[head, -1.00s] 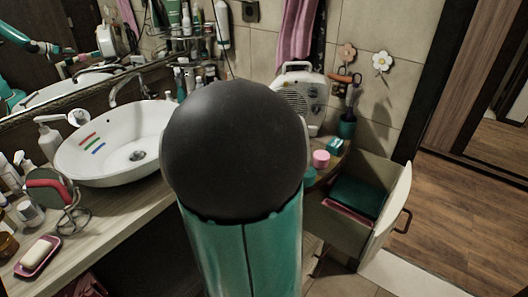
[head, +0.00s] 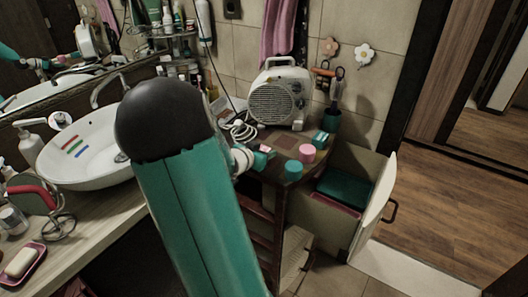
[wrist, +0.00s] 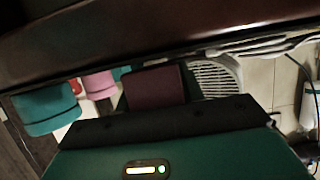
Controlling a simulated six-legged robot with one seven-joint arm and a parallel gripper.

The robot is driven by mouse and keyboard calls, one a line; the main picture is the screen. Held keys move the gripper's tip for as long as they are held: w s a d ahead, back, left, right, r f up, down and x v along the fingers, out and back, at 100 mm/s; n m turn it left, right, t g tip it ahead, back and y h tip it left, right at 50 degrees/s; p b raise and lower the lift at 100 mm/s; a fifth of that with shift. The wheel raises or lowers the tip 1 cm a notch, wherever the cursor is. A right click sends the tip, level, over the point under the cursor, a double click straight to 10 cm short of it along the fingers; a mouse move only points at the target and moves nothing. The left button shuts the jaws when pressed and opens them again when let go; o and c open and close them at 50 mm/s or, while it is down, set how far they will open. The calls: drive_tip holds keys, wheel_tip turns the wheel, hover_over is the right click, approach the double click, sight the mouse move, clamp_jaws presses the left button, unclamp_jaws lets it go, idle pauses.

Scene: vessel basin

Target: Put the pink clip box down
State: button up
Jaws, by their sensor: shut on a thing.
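My gripper (head: 262,156) shows as a small teal end past my arm in the head view, low over the front of the small dark wooden table (head: 270,170). In the wrist view a dark maroon-pink block, which I take for the pink clip box (wrist: 155,86), sits right in front of the palm, and my gripper is shut on it. The finger tips are not clear. The dark table edge (wrist: 150,40) crosses the wrist view, which looks upside down. I cannot tell whether the box touches the table.
A pink jar (head: 307,153), a teal jar (head: 293,170) and a small teal box (head: 320,139) stand on the table's right side. A white heater (head: 278,97) with a coiled cord (head: 241,131) stands behind. An open drawer (head: 345,205) is at right, the basin (head: 85,150) at left.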

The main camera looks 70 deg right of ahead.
drive_tip(key=shift+f, duration=0.15)
drive_tip(key=shift+f, duration=0.15)
drive_tip(key=o, duration=1)
